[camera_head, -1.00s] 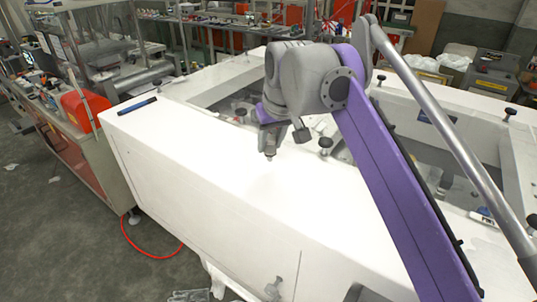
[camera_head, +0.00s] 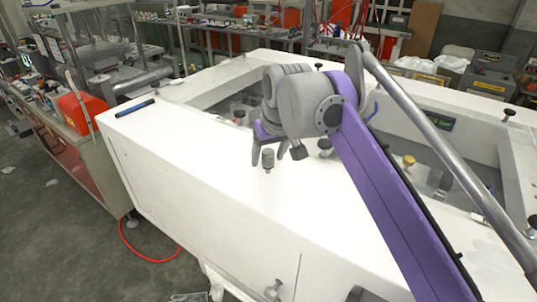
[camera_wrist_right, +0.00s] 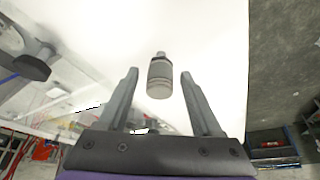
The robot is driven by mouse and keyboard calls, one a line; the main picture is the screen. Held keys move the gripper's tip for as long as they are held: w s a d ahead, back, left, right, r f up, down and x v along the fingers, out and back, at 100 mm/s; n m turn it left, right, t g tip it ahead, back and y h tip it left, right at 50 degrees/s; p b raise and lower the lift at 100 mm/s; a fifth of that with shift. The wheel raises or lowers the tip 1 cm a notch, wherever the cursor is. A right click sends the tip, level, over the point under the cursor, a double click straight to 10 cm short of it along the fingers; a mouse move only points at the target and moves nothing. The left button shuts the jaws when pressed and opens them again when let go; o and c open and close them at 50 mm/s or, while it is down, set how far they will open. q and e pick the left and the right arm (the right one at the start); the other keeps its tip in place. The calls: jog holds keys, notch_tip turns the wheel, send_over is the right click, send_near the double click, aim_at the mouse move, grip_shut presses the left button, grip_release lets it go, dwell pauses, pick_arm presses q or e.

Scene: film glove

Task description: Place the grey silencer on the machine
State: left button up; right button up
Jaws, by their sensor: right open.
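The grey silencer (camera_head: 268,160) is a small cylinder with a narrower end. It stands on the white top of the machine (camera_head: 215,150), near the front long edge of its frame. In the right wrist view the silencer (camera_wrist_right: 160,76) shows between and just beyond the fingertips, with bare gaps on both sides. My right gripper (camera_head: 269,154) is open around or just behind the silencer and does not hold it. The right gripper (camera_wrist_right: 160,84) also shows open in the right wrist view. My left gripper is not in view.
A dark pen-like object (camera_head: 135,108) lies on the machine's left corner. A black knob (camera_head: 325,145) stands just right of the silencer, near the machine's open recess. A cluttered bench with a red box (camera_head: 82,108) stands at the left. The white top in front is clear.

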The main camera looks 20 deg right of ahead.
jog(key=shift+r, duration=0.25)
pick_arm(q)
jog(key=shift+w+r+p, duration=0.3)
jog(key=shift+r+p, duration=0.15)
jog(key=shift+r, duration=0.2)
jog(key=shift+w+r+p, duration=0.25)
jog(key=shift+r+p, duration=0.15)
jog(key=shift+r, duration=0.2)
pick_arm(e)
jog(key=v, duration=1.1)
jog(key=shift+s+r, duration=0.15)
jog(key=shift+r, duration=0.25)
